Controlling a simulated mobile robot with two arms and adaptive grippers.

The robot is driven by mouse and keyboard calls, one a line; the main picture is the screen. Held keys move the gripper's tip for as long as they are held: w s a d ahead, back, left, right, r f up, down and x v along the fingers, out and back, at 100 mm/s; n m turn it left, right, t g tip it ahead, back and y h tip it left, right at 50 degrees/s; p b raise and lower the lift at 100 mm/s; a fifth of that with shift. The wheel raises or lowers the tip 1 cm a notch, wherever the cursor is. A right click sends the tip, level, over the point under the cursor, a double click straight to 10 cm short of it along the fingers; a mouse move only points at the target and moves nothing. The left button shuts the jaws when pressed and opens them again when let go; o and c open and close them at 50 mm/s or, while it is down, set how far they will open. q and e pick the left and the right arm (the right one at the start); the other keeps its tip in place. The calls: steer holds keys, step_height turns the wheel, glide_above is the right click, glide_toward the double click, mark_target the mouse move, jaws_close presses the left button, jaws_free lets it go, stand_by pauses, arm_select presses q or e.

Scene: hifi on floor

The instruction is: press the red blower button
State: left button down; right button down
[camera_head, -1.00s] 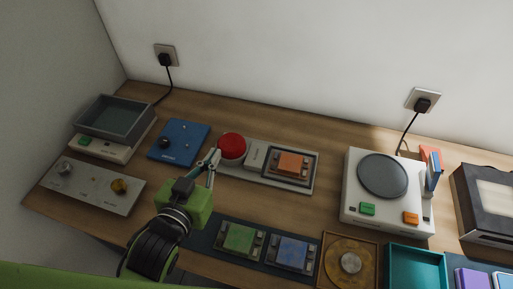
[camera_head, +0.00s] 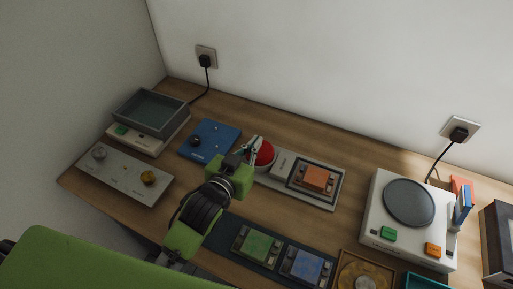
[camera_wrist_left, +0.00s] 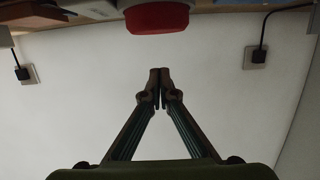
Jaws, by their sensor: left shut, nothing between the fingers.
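The red button (camera_head: 265,153) is a large dome at the left end of a grey-white panel (camera_head: 327,200) on the wooden desk. My left gripper (camera_head: 253,144) is shut and empty. In the head view its fingers overlap the button's left edge and partly hide it. In the left wrist view, which looks upside down, the red button (camera_wrist_left: 158,18) is at the top edge, and the shut fingertips (camera_wrist_left: 159,75) show apart from it against the wall. I cannot tell whether they touch it. My right gripper is out of view.
An orange block (camera_head: 317,178) sits on the same panel. A blue plate (camera_head: 212,139) and a scale-like box with a grey tray (camera_head: 150,111) are to the left. A white device with a round plate (camera_head: 409,203) is right. Green and blue modules (camera_head: 257,245) lie in front.

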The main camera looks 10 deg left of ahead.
arm_select(q)
steer(key=shift+w+d+f, duration=0.1)
steer(key=shift+w+f, duration=0.1)
steer(key=shift+f, duration=0.55)
steer(key=shift+w+f, duration=0.15)
steer(key=shift+f, duration=0.55)
steer(key=shift+w+d+f, duration=0.1)
steer(key=shift+w+f, duration=0.1)
steer(key=shift+f, duration=0.55)
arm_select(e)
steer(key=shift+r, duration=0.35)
